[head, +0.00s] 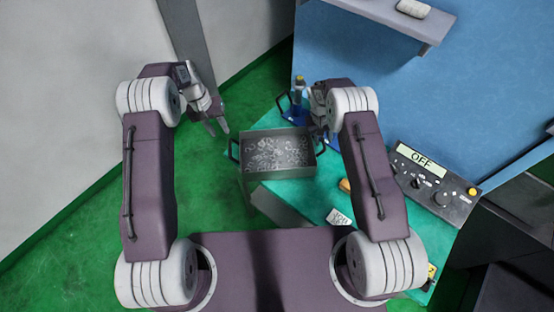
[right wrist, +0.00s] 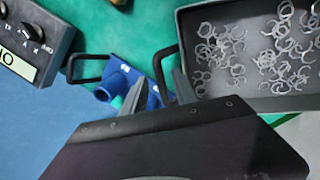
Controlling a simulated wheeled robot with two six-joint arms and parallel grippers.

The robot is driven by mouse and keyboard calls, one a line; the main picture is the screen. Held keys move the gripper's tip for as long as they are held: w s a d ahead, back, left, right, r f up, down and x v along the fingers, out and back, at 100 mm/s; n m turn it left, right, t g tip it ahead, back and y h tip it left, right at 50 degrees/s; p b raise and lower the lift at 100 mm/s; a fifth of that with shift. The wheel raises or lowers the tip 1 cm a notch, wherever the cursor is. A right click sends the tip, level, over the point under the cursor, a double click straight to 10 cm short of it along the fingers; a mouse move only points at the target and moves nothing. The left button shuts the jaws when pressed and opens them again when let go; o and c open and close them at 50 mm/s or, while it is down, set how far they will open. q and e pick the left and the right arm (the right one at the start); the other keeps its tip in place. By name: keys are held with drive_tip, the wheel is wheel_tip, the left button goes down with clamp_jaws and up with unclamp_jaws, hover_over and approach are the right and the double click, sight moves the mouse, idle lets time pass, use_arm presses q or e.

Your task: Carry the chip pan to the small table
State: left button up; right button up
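The chip pan (head: 256,176) is a grey rectangular pan of curly metal chips, with a black loop handle on its left and right sides. It stands at the left edge of the teal bench top (head: 310,193). It also shows in the right wrist view (right wrist: 247,101). My left gripper (head: 217,129) is open and empty, up and left of the pan's left handle. My right gripper (right wrist: 158,92) is open, with the pan's near handle (right wrist: 157,62) seen between its fingertips, not gripped; in the head view my arm partly hides it. I cannot make out a separate small table.
A blue fixture (right wrist: 124,76) with a black loop handle lies beside the pan, close to my right fingers. A control box reading OFF (head: 432,187), an orange object (head: 344,185) and a white card (head: 340,217) are on the right. Green floor (head: 80,215) is free on the left.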

drive_tip(key=v, duration=0.6)
drive_tip(key=shift+r, duration=0.15)
drive_tip(key=shift+a, duration=0.1)
